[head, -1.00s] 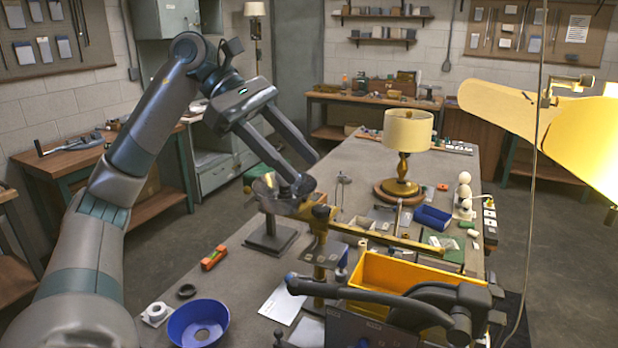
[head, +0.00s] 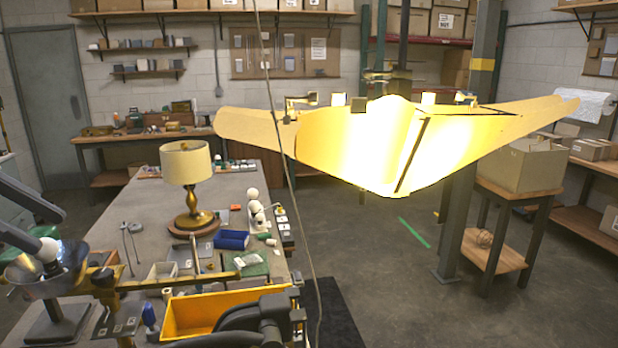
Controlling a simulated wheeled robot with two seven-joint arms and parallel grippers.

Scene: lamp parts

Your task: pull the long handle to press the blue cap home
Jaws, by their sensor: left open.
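A yellow bin (head: 190,316) stands at the bench front, behind the lever. A brass bar (head: 205,281) runs above its back. A large glowing shade (head: 360,150) hangs at centre right.

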